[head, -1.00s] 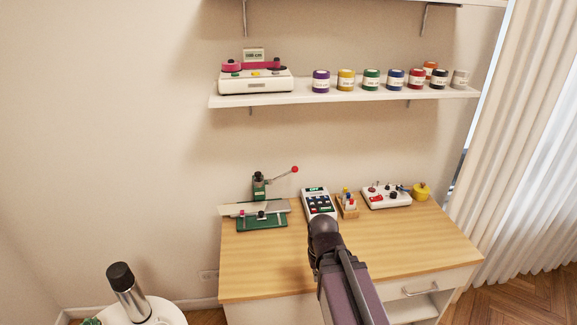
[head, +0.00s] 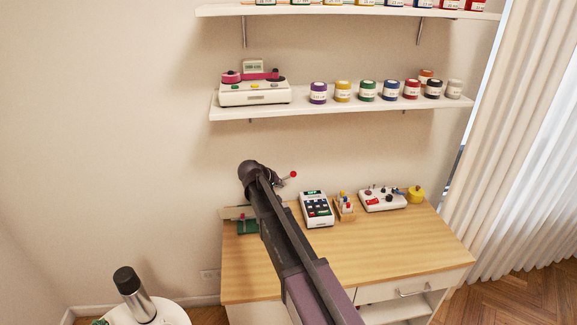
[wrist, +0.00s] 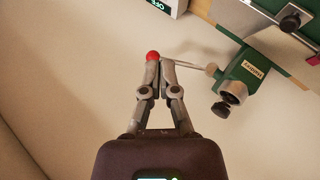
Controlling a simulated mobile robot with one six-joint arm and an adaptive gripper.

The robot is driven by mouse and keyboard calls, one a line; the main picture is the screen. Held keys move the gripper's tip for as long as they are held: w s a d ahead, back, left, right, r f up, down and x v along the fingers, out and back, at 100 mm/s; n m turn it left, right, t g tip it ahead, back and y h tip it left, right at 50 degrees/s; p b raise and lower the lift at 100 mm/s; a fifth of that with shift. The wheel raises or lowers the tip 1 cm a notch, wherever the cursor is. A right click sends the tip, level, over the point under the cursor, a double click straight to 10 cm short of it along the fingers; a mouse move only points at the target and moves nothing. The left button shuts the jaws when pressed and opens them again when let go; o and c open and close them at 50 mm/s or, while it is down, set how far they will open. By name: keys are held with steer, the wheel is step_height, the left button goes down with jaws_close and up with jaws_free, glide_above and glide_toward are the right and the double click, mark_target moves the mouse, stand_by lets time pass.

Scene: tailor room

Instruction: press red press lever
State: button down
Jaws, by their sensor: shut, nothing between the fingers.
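The press lever is a thin metal rod with a red ball knob (head: 293,174), standing out to the right of the press at the back left of the desk. In the wrist view the red knob (wrist: 152,56) appears right at my fingertips, by the left one. The rod (wrist: 190,66) runs right from it to the green press body (wrist: 242,76). My gripper (wrist: 158,64) is shut and empty. I cannot tell whether it touches the knob.
On the wooden desk (head: 360,248), right of the press, stand a keypad device (head: 316,209), a small wooden holder (head: 345,208), a white control box (head: 383,199) and a yellow pot (head: 415,195). A shelf (head: 300,106) with jars and a scale hangs above.

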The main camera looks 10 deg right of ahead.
steer(key=w+a+r+n+t+h, duration=0.1)
steer(key=w+a+r+t, duration=0.1)
steer(key=w+a+r, duration=0.2)
steer(key=w+a+p, duration=0.1)
steer(key=w, duration=0.2)
steer(key=shift+w+r, duration=0.25)
steer(key=shift+d+f, duration=0.1)
steer(key=shift+d, duration=0.05)
steer(key=b+x, duration=0.3)
steer(key=x, duration=0.2)
steer(key=b+x, duration=0.3)
steer(key=x, duration=0.2)
steer(key=shift+s+d+f, duration=0.1)
steer(key=shift+d+f, duration=0.3)
steer(key=shift+f, duration=0.05)
steer(key=shift+s+d+f+b, duration=0.2)
steer(key=shift+d+f+b, duration=0.5)
steer(key=shift+d+b, duration=0.3)
